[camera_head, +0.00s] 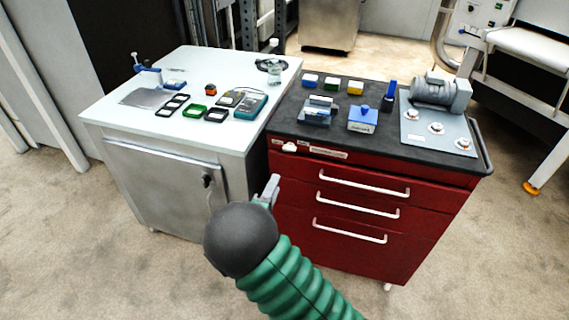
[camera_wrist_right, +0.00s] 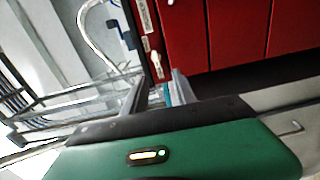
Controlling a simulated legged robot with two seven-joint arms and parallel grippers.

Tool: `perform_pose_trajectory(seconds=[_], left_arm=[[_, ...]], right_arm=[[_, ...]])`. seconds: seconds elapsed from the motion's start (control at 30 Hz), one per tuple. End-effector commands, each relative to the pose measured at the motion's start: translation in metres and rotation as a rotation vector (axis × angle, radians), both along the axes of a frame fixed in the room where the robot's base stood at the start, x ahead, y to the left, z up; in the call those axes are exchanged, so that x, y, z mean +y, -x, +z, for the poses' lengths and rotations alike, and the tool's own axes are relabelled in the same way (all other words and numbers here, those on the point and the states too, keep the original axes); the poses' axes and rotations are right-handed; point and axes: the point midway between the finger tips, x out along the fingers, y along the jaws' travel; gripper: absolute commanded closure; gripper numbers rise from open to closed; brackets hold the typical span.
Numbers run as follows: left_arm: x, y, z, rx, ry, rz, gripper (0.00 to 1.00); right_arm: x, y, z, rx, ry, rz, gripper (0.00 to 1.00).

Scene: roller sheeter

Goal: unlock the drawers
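The red drawer cabinet (camera_head: 340,250) stands at centre right with three white-handled drawers, all closed. A small white lock part (camera_head: 289,147) sits at the upper left of its front, beside pale labels. In the right wrist view the red cabinet front (camera_wrist_right: 236,35) fills the upper right, and the pale lock part (camera_wrist_right: 155,62) shows near its edge. My right gripper (camera_head: 270,188) is below and slightly left of the lock, apart from it. My left gripper is out of view.
A grey-white cabinet (camera_head: 150,165) with a door stands at left, close beside the red one; tools lie on top. A motor (camera_head: 440,92) and blue parts (camera_head: 363,118) rest on the red cabinet's black top (camera_head: 390,145). The carpet in front is clear.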

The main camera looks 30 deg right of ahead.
Motion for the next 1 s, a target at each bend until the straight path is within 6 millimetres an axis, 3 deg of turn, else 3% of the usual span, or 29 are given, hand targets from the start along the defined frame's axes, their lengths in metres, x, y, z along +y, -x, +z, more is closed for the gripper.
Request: perform_pose_trajectory(seconds=[0.17,0.7,1.0], left_arm=[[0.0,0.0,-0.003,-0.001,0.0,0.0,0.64],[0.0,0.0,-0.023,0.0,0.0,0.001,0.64],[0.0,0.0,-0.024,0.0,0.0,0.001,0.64]], right_arm=[[-0.013,-0.014,0.003,0.003,0.032,-0.014,0.66],[-0.105,-0.1,0.005,0.003,0.034,-0.01,0.66],[-0.115,-0.109,0.006,0.006,0.034,-0.007,0.66]])
